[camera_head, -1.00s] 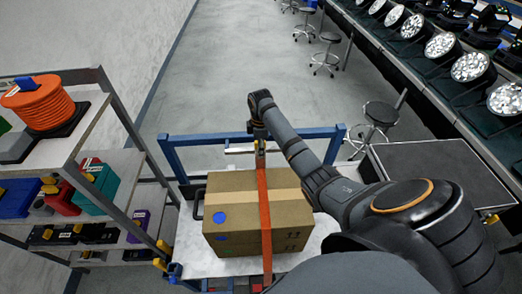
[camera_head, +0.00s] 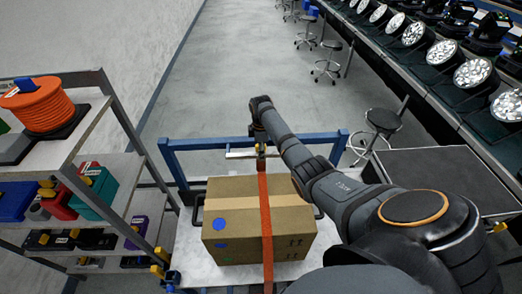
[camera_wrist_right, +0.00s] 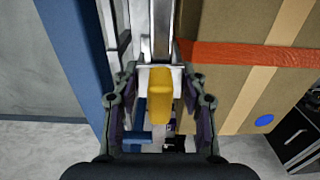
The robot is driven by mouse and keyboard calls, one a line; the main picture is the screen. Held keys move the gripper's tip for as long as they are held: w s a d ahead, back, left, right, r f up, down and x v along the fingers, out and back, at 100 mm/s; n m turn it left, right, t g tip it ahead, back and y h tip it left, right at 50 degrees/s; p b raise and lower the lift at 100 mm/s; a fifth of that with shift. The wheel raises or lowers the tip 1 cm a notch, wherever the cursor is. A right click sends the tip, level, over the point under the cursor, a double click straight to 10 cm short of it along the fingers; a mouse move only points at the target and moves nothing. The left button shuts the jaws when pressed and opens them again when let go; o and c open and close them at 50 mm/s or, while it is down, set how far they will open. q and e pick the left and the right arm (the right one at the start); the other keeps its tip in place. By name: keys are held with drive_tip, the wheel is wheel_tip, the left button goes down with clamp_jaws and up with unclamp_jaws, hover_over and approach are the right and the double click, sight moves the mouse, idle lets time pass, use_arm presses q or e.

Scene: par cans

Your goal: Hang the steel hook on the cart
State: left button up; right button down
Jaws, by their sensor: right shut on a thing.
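My right gripper (camera_head: 261,146) is above the far side of the cart, beside the blue frame (camera_head: 195,143). In the right wrist view, its fingers (camera_wrist_right: 160,92) are shut around a yellow piece (camera_wrist_right: 160,95) with bright steel around its far end, which I take to be the steel hook. An orange strap (camera_head: 266,230) runs from there across the top of a cardboard box (camera_head: 228,218) on the cart deck (camera_head: 195,270). A silver bar (camera_head: 238,155) lies beside the gripper. Whether the hook touches or is around a cart bar is unclear. My left gripper is out of view.
A shelf (camera_head: 92,152) with an orange reel (camera_head: 45,105) and several tool cases stands close at left. A dark case (camera_head: 430,172) and a stool (camera_head: 383,120) are at right. Several lamps (camera_head: 473,72) line the far right.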

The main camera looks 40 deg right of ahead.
drive_tip(key=c, duration=0.7)
unclamp_jaws()
drive_tip(key=shift+o, duration=0.2)
wheel_tip(320, 180, up, 12)
